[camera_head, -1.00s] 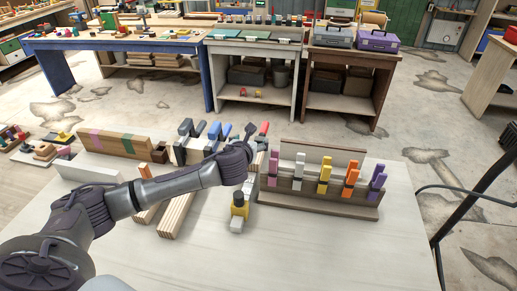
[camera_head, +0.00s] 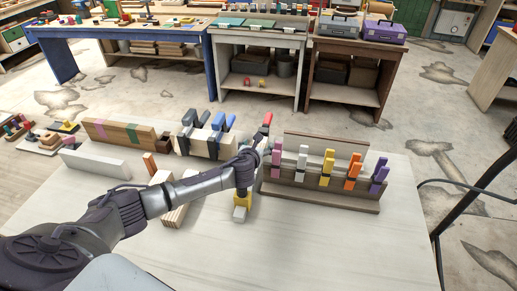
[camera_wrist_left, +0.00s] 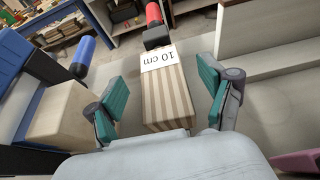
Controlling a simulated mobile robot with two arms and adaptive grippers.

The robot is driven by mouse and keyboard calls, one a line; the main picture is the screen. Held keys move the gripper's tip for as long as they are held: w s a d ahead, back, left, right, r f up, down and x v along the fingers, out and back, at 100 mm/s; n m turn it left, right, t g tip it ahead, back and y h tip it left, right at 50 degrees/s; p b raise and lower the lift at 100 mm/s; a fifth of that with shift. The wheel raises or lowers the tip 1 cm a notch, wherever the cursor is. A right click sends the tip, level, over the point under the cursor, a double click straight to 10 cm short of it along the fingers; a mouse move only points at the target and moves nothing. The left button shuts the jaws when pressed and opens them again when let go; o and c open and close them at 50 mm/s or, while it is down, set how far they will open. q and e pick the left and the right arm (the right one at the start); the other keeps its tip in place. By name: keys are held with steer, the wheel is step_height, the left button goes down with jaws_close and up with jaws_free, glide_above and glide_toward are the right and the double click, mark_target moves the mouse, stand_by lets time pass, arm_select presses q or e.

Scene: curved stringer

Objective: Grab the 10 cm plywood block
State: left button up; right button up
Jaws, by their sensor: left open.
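The plywood block (camera_wrist_left: 168,98) has striped layered sides and a white "10 cm" label on its end. In the left wrist view it lies between the two teal finger pads of my left gripper (camera_wrist_left: 162,88). The pads are open, with a visible gap on each side of the block. In the head view my left gripper (camera_head: 258,146) is over the middle of the table, left of the clamp rack. My right gripper is not in view.
A rack with several coloured clamps (camera_head: 326,179) stands close on the right. Clamps with blue handles (camera_head: 218,121) and a wooden block stand on the left. A red-handled item (camera_wrist_left: 153,16) lies beyond the block. The front table (camera_head: 300,240) is clear.

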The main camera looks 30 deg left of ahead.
arm_select(q)
steer(key=shift+x, duration=1.75)
steer(key=shift+s+r, duration=0.1)
steer(key=c, duration=1.3)
